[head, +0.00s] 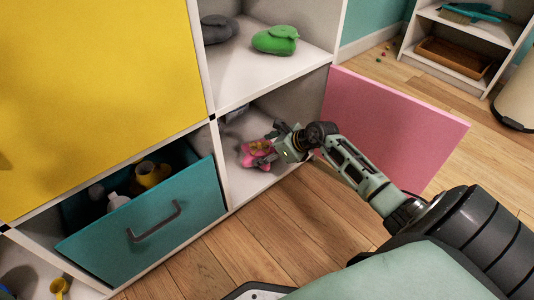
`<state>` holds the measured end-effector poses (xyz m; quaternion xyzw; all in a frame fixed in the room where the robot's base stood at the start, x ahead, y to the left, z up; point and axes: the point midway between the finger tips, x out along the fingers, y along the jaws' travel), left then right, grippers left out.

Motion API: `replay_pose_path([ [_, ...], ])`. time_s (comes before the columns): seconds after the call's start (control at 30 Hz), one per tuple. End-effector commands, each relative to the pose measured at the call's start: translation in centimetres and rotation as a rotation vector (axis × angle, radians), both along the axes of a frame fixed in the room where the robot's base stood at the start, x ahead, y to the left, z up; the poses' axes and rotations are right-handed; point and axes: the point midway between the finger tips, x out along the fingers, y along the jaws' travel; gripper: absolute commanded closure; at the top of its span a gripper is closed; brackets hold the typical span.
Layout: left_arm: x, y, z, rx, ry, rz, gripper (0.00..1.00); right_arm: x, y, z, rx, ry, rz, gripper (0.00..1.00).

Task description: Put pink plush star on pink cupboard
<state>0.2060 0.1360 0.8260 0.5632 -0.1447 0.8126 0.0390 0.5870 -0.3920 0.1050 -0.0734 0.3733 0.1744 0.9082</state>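A pink plush item (247,157), seemingly the star, is at the lower compartment whose pink cupboard door (394,125) stands open to the right. Its full shape is partly hidden behind my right gripper (266,149). The gripper reaches into the front of this compartment from the right and is at the pink item, its fingers overlapping it. The fingers are too small and dark to tell whether they are open or closed on it. My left gripper is out of view.
A teal drawer (150,217) stands open at left with several items inside. A green plush (275,40) and a dark grey one (217,29) sit on the shelf above. A white shelf unit (466,42) stands at the back right. Wooden floor (290,225) is clear in front.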

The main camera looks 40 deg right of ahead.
Motion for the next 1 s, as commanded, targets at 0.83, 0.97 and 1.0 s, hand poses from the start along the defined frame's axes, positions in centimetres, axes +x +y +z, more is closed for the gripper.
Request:
replay_pose_path([
  [0.83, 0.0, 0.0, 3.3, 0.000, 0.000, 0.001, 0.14, -2.5, -1.0, 3.2, -0.004, 0.004, 0.000, 0.10],
  [0.97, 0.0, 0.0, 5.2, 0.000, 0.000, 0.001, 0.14, -4.3, -1.7, 5.2, -0.004, 0.003, 0.001, 0.10],
  [1.0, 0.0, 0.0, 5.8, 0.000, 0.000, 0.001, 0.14, -4.9, -2.0, 5.8, -0.003, 0.004, 0.000, 0.10],
])
